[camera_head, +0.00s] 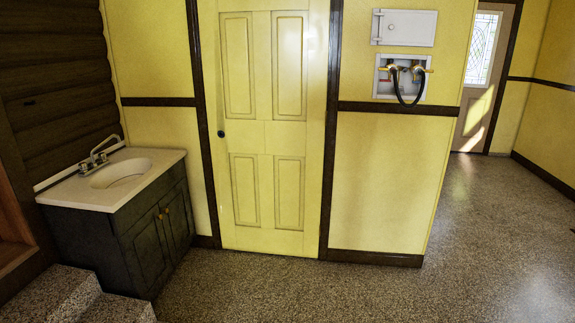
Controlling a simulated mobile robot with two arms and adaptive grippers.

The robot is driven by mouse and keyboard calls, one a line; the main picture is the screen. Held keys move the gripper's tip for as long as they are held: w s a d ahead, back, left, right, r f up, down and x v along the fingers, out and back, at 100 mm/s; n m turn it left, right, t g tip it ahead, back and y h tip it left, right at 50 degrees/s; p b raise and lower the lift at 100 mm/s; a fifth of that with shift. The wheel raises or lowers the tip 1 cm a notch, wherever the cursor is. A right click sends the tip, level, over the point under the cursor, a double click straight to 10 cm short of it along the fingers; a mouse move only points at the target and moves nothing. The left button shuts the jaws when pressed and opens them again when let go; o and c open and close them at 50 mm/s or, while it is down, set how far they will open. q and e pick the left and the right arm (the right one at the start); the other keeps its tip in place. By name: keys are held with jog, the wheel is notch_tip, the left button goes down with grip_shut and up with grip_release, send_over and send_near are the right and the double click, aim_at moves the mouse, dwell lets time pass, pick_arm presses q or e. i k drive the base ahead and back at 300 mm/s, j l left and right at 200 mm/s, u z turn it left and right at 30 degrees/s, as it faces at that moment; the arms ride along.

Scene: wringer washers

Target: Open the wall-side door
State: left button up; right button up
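A yellow panelled door (264,135) stands shut in the yellow wall ahead, inside a dark brown frame. Its small dark knob (221,134) is on the door's left edge at about mid height. Another door (477,100), with a leaded glass pane, shows far off at the right end of the passage and looks shut. I cannot tell from this view which one is called the wall-side door. Neither of my grippers is in view.
A sink vanity (125,215) with a white top stands left of the yellow door. Speckled steps (62,296) are at the lower left. A washer hookup box (402,77) with a black hose is on the wall. The speckled floor (370,292) is clear ahead and right.

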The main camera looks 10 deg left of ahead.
aim_at(177, 222)
jog(key=i+u, duration=0.15)
jog(key=i, duration=0.8)
jog(key=i+l+u, duration=0.2)
jog(key=i, duration=0.75)
